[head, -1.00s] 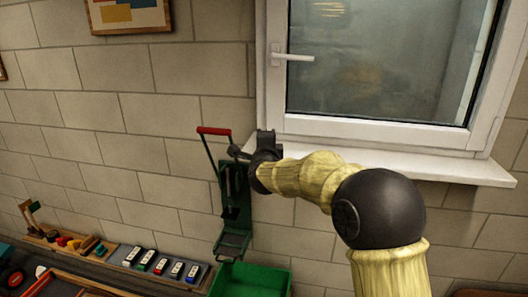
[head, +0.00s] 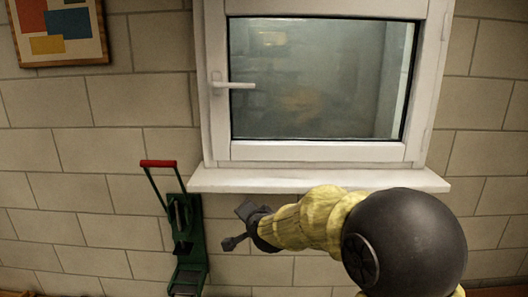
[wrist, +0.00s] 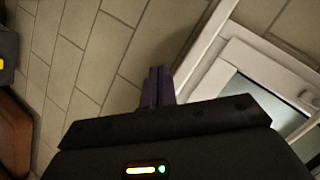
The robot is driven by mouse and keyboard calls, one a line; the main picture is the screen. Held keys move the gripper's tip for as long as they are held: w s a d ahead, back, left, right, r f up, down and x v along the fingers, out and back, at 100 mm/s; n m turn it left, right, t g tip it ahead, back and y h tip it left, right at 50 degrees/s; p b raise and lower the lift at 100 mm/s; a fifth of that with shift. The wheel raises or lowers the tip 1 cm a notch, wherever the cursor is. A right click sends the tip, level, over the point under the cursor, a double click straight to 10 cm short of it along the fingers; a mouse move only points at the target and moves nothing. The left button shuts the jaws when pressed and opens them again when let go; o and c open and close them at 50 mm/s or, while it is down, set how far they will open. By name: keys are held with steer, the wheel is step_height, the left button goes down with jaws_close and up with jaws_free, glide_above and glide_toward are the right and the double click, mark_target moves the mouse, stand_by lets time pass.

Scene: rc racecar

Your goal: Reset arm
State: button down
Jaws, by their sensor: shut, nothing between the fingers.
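My gripper (head: 238,228) is at the end of my yellow-sleeved arm in the head view, below the window sill and in front of the brick wall. In the wrist view its two dark fingers (wrist: 158,88) are together, with nothing between them. The gripper is to the right of the green wall-mounted device with the red handle, and a gap shows between them in the head view.
The green device (head: 187,245) has a red handle (head: 158,163). A white-framed window (head: 320,80) with a protruding sill (head: 320,180) is above my arm. A framed picture (head: 58,30) hangs at upper left. A brown rounded object (wrist: 12,130) shows at the wrist view's left.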

steer(key=s+d+f+n+g+h, duration=0.1)
steer(key=s+d+f+n+g, duration=0.1)
steer(key=s+d+f, duration=0.3)
steer(key=s+d+f+n+g+h, duration=0.1)
steer(key=s+d+f+n+g, duration=0.2)
steer(key=s+d, duration=0.5)
steer(key=s+d+f+n+g+h, duration=0.1)
steer(key=s+d+f+g, duration=0.3)
steer(key=s, duration=1)
steer(key=d+f+n, duration=0.1)
steer(key=d+f, duration=0.1)
steer(key=d, duration=0.1)
steer(key=shift+s+f+n+g+h, duration=0.2)
steer(key=shift+f+n+g+h, duration=0.1)
steer(key=shift+f+g, duration=0.1)
steer(key=shift+w, duration=0.1)
